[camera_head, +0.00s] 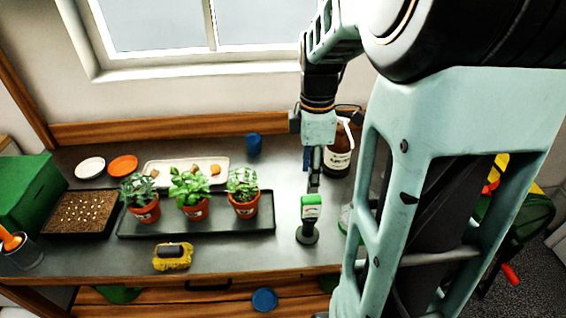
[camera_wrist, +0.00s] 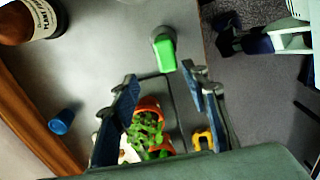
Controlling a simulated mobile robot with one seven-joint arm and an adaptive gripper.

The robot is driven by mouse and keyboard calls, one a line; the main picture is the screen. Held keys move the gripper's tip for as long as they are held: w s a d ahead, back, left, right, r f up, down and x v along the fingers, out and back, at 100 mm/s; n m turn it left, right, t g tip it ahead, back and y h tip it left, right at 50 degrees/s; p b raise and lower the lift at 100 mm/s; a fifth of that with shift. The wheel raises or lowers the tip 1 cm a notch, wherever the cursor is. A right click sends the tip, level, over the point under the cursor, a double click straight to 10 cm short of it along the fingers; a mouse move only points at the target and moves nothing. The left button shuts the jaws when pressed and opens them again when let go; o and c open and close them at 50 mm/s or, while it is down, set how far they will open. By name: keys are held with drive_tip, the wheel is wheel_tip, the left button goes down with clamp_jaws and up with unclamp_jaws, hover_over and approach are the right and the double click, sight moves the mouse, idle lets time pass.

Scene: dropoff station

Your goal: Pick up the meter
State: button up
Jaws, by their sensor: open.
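The meter (camera_head: 311,207) is a green upright piece with a pale face, standing on a dark round base on the grey bench, right of the plant tray. In the wrist view the green meter (camera_wrist: 164,54) shows past the fingertips, in the gap's direction. My gripper (camera_head: 313,183) points down above and behind the meter in the head view. In the wrist view my gripper (camera_wrist: 160,80) is open, its two blue-grey fingers apart with nothing held. The gap in depth between fingertips and meter is hard to tell.
Three potted plants stand in a black tray (camera_head: 157,229) to the left. A brown bottle (camera_head: 338,160) stands behind, near my arm. Bench around the meter's left is clear.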

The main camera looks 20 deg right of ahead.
sight(311, 198)
drive_tip(key=f, duration=0.4)
drive_tip(key=shift+s+f, duration=0.2)
drive_tip(key=shift+s+d+f, duration=0.1)
drive_tip(key=shift+s+f, duration=0.1)
drive_tip(key=shift+f, duration=1.15)
drive_tip(key=shift+s+d+f, duration=0.1)
drive_tip(key=shift+s+f, duration=0.1)
drive_tip(key=shift+f, duration=1.1)
clamp_jaws()
